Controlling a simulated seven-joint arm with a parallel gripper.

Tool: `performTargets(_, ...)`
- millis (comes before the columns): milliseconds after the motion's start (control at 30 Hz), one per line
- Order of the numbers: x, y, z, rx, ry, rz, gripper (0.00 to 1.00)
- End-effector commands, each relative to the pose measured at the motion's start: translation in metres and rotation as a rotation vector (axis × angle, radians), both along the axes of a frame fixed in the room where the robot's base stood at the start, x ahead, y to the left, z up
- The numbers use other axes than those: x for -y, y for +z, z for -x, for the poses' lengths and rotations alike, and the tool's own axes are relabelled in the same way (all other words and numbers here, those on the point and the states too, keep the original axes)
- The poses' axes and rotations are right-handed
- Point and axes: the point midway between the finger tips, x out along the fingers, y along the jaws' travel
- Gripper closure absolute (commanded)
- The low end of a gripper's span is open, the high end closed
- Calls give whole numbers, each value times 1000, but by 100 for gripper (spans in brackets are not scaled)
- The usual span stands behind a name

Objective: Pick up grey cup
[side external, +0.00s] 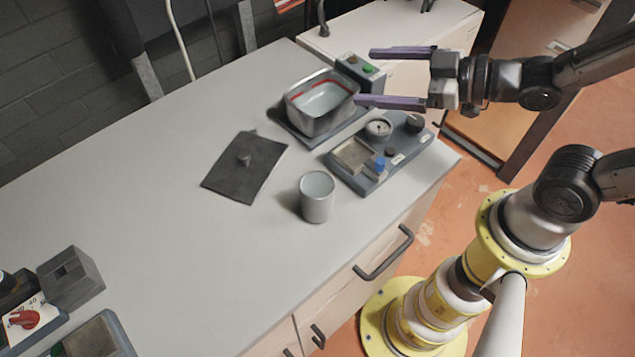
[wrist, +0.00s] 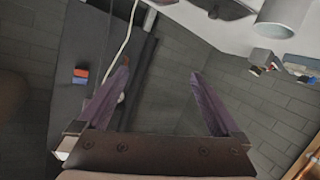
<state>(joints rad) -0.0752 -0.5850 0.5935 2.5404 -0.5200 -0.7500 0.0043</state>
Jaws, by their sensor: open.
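The grey cup (side external: 317,197) stands upright on the light worktop, near its front edge, in the side view. Its open top faces up and it looks empty. My gripper (side external: 365,77) is open, with its two purple fingers spread wide and nothing between them. It is above and behind the cup, near the metal basin at the back right, clear of the cup. In the wrist view my gripper (wrist: 158,73) shows both fingers apart, facing the dark wall. A grey cylinder (wrist: 283,15) is cut off at the top right there; I cannot tell if it is the cup.
A metal basin (side external: 318,118) and a grey control panel (side external: 400,150) with a blue part lie behind and right of the cup. A dark plate (side external: 243,172) with a small knob lies left. Boxes with a red dial (side external: 25,319) are front left. The worktop's middle is clear.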

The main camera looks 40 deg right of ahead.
Motion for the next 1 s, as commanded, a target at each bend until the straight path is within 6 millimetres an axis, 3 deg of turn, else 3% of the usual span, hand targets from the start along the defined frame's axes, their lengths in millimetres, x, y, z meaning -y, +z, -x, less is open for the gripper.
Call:
performTargets(33, -15, -18, 9, -15, 67, -21, 0)
performTargets(200, -59, -68, 56, -87, 270, -126, 0)
performTargets(300, -68, -96, 80, -171, 319, -147, 0)
performTargets(433, -70, -118, 94, -246, 330, -143, 0)
performTargets(767, -90, -129, 80, -252, 340, -141, 0)
performTargets(1000, -116, -143, 56, -250, 338, -140, 0)
